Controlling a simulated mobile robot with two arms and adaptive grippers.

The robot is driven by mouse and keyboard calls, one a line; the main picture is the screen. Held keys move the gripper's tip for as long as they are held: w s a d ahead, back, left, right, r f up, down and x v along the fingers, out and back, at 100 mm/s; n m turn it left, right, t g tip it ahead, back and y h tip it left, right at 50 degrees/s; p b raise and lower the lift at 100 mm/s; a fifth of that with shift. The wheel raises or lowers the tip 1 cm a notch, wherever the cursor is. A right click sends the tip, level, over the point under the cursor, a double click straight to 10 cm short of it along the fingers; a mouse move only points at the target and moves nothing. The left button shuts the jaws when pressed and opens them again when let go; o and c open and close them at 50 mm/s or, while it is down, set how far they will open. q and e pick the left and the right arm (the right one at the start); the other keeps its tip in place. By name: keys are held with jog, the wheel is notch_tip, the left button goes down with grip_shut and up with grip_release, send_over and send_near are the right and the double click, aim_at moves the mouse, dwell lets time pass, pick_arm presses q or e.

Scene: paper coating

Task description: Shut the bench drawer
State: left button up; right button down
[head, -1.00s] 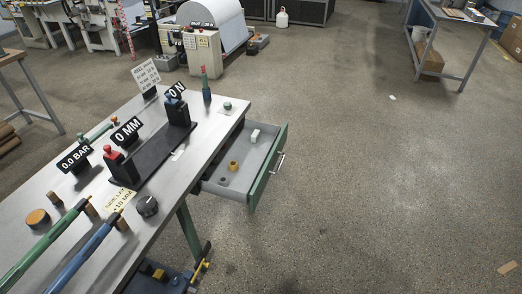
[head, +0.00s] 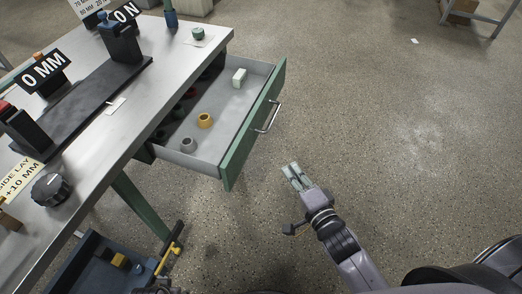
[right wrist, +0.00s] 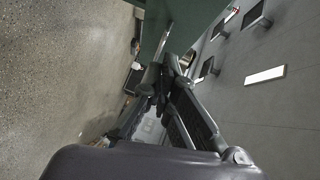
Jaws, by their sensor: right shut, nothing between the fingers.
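The bench drawer (head: 224,158) stands open, pulled out to the right from under the metal bench top. It has a green front with a silver bar handle (head: 268,117). In the head view my right gripper (head: 291,170) is shut and empty, out in front of the drawer front and apart from it, nearer to me than the handle. In the right wrist view the shut fingers (right wrist: 168,78) point toward a green panel (right wrist: 193,20) with a silver bar (right wrist: 161,45) beside it, which look like the drawer front and handle.
The drawer holds a yellow ring (head: 205,120), a grey ring (head: 188,145) and a pale block (head: 239,77). A blue cart (head: 95,265) with a yellow-handled tool stands below the bench. The floor right of the drawer is clear.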

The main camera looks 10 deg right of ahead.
notch_tip(320, 180, up, 4)
jog(key=m+t+b, duration=0.1)
jog(key=m, duration=0.1)
jog(key=b, duration=0.1)
send_near(253, 120)
jog(key=w+d, duration=0.3)
pick_arm(q)
jog(key=w+v, duration=0.1)
jog(key=v, duration=0.5)
jog(key=shift+w+r+t, duration=0.25)
jog(key=shift+w+t, duration=0.05)
jog(key=shift+w, duration=0.3)
pick_arm(e)
jog(key=shift+w+a+f+y, duration=0.15)
jog(key=shift+w+a, duration=0.3)
jog(key=shift+a, duration=0.4)
jog(key=shift+w+a+f+y, duration=0.15)
jog(key=shift+w+a, duration=0.35)
jog(key=shift+a, duration=0.35)
jog(key=shift+w, duration=0.1)
